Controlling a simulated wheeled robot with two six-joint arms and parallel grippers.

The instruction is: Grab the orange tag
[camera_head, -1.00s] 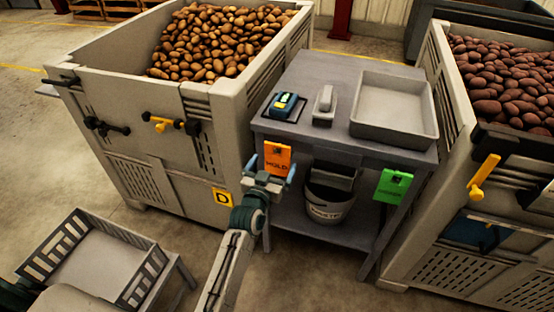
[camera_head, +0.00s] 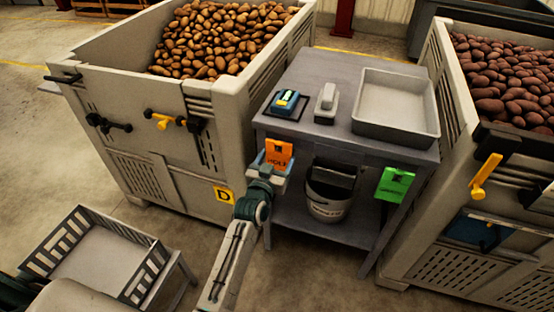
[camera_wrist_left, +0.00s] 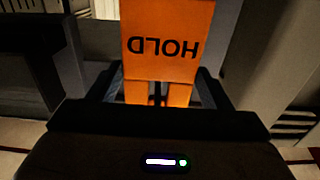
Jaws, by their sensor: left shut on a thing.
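The orange tag (camera_head: 279,151) is at the left front edge of the grey work table. In the left wrist view the orange tag (camera_wrist_left: 167,42) shows the word HOLD upside down, and its lower part lies between the gripper fingers. My left gripper (camera_head: 272,164) is shut on the orange tag; the fingers also show in the left wrist view (camera_wrist_left: 158,92). I cannot tell whether the tag still touches the table edge. My right gripper is not in view.
A green tag (camera_head: 394,185) hangs at the table's right front. The table (camera_head: 330,137) holds a blue device (camera_head: 287,102), a grey device (camera_head: 326,101) and a tray (camera_head: 395,130). A bucket (camera_head: 326,208) stands underneath. Potato crates (camera_head: 140,90) (camera_head: 440,250) flank the table. A slatted crate (camera_head: 140,275) sits lower left.

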